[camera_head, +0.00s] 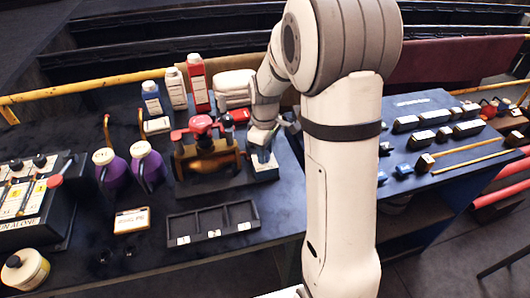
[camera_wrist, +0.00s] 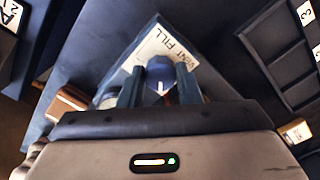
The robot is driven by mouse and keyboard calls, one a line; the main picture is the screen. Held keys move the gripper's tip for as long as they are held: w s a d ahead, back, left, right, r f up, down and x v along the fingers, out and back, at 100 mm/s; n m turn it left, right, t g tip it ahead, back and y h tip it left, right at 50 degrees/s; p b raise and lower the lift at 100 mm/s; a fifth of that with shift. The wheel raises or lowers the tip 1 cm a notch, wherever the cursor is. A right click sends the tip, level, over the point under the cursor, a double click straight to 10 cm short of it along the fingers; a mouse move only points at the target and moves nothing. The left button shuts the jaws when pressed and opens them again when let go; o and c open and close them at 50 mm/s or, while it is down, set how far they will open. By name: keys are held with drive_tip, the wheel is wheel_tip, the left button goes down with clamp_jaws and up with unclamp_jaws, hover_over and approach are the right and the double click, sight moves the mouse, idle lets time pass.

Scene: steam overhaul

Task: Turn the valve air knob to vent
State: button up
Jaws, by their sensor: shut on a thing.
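The valve air knob (camera_wrist: 160,66) is a dark blue knob with a white pointer mark, in the middle of the wrist view. It stands on a block with a pale label plate (camera_wrist: 150,46) that reads VENT and FILL. My gripper (camera_wrist: 159,78) is shut on the knob, one finger on each side. The pointer mark faces the lower part of the wrist view, toward my palm. In the head view my gripper (camera_head: 262,140) is over the small blue block (camera_head: 264,168), and it mostly hides the knob.
A red-handled brass valve fixture (camera_head: 208,160) stands just left of the block. A dark compartment tray (camera_head: 213,222) lies in front. Purple jugs (camera_head: 147,168) and several bottles (camera_head: 198,85) stand farther left. A second bench (camera_head: 430,185) with small blocks is at right.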

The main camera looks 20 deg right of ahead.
drive_tip(key=shift+w+n, duration=0.1)
drive_tip(key=shift+n, duration=1.4)
drive_tip(key=o, duration=1)
drive_tip(key=shift+c, duration=0.2)
wheel_tip(320, 180, up, 7)
drive_tip(key=shift+r+b, duration=0.1)
drive_tip(key=shift+b, duration=0.3)
drive_tip(key=shift+r, duration=0.3)
